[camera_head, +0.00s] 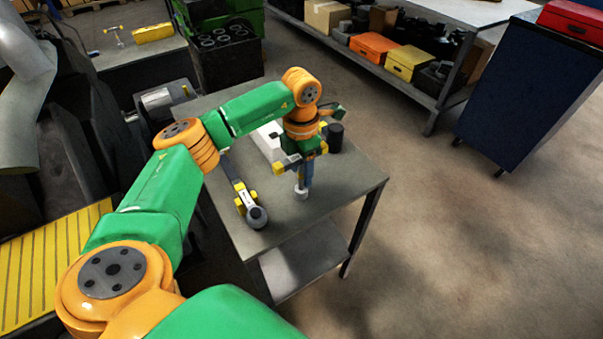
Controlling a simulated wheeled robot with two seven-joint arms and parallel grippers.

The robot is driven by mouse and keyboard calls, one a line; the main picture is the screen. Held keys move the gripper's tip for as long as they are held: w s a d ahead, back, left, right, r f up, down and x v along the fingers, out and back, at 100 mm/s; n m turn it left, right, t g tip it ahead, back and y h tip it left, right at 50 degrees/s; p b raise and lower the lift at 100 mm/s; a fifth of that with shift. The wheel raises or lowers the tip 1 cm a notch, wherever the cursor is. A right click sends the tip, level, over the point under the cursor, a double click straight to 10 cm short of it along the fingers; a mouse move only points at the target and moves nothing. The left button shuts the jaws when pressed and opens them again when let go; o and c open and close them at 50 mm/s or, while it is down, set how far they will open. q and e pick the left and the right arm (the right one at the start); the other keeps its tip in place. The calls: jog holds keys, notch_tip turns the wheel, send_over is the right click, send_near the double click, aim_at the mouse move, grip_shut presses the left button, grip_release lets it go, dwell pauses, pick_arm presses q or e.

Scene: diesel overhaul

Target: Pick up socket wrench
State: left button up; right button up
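My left gripper (303,159), with yellow finger parts, is over the middle of the grey table (340,195), pointing down. A slim blue-grey tool (306,177) with a pale round lower end shows upright just below and between the fingers. It may be the socket wrench; its upper part is hidden by the gripper. I cannot tell whether the fingers touch it or are shut on it. A second tool (245,195), grey and yellow with a dark round head, lies on the table to the left, apart from the gripper. My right gripper is not in view.
A black cylinder (335,137) stands right behind the gripper, and a pale box-like thing (268,142) lies behind it to the left. A shelf bench (430,95) with boxes and a blue cabinet (515,95) stand at the back right. The floor on the right is clear.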

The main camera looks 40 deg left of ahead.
pick_arm(q)
grip_shut()
dwell(1.2)
